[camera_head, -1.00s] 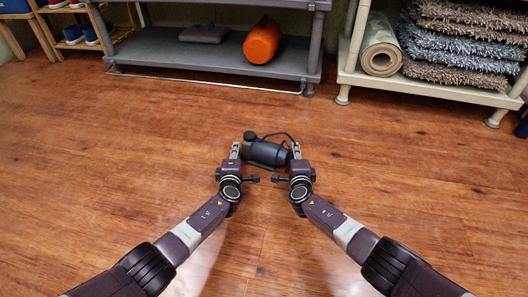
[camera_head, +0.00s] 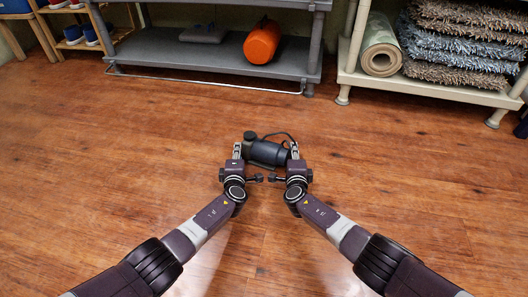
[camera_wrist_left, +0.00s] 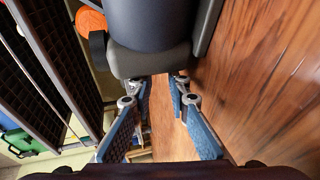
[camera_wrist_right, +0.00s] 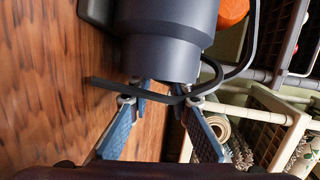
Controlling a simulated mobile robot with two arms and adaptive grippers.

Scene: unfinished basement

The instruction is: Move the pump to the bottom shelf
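The dark grey pump (camera_head: 266,152) lies on its side on the wooden floor in the head view, with a black cord looping over its right end. My left gripper (camera_head: 238,150) is at its left end and my right gripper (camera_head: 294,150) at its right end. In the left wrist view the pump body (camera_wrist_left: 155,25) is just beyond the parted blue-padded fingers. In the right wrist view the pump's end (camera_wrist_right: 165,40) and its cord are just beyond the parted fingers. Neither gripper is closed on it. The grey shelf's lower board (camera_head: 180,55) is at the back.
An orange canister (camera_head: 262,41) and a flat grey item (camera_head: 203,33) sit on the lower board. A white rack (camera_head: 450,90) with a rolled mat and stacked rugs stands at the right. Open floor lies between the pump and the shelf.

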